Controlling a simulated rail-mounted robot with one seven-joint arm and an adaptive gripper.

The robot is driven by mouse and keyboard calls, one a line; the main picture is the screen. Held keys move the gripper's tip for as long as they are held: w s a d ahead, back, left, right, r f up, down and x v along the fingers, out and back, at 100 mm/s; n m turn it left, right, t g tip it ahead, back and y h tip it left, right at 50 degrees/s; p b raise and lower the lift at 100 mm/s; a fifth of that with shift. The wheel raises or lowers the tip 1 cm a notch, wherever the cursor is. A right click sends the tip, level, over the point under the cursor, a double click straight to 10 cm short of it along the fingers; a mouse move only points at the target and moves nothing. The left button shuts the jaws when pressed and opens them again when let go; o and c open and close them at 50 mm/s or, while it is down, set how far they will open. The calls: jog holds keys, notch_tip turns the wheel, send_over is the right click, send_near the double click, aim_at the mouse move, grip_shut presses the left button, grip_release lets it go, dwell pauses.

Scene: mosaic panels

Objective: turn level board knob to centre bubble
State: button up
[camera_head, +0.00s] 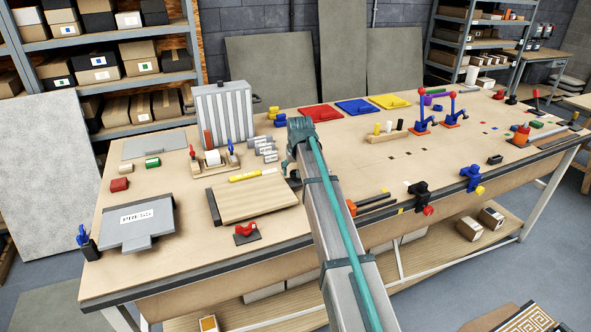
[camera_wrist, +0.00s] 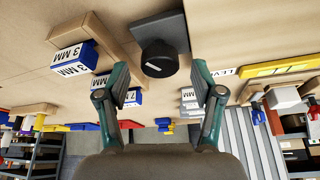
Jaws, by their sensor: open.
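A round black knob (camera_wrist: 159,57) stands on a dark square plate (camera_wrist: 172,28) in the wrist view. My gripper (camera_wrist: 160,82) is open, with its two fingers spread to either side of the knob in that view and nothing between them. In the head view my gripper (camera_head: 291,160) is over the bench, right of the yellow level bar (camera_head: 245,176); the knob is mostly hidden by my arm there. The bar (camera_wrist: 282,66) and its white LEVEL label (camera_wrist: 225,72) lie right of the knob in the wrist view. The bubble cannot be made out. Contact with the knob cannot be told.
Blue and white blocks marked 3 MM (camera_wrist: 73,60) stand left of the knob in the wrist view. Red, blue and yellow trays (camera_head: 320,113) lie behind.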

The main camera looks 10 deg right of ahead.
jog(key=shift+w+f, duration=0.2)
jog(key=shift+f, duration=0.35)
jog(key=c, duration=1.1)
jog(key=shift+n, duration=0.3)
jog(key=shift+w+d+n+y+b, duration=0.15)
jog(key=shift+n+y+b, duration=0.4)
jog(key=shift+n, duration=0.65)
jog(key=n+y, duration=0.1)
jog(key=n, duration=0.2)
jog(key=shift+w+n+g+b, duration=0.1)
jog(key=shift+n+g+b, duration=0.2)
jog(key=shift+g+b, duration=0.1)
jog(key=n+y, duration=0.1)
jog(key=n, duration=0.1)
jog(key=n+g+b, duration=0.1)
jog(key=n, duration=0.2)
jog(key=shift+r+y, duration=0.1)
jog(key=shift+y, duration=0.25)
jog(key=shift+c, duration=0.2)
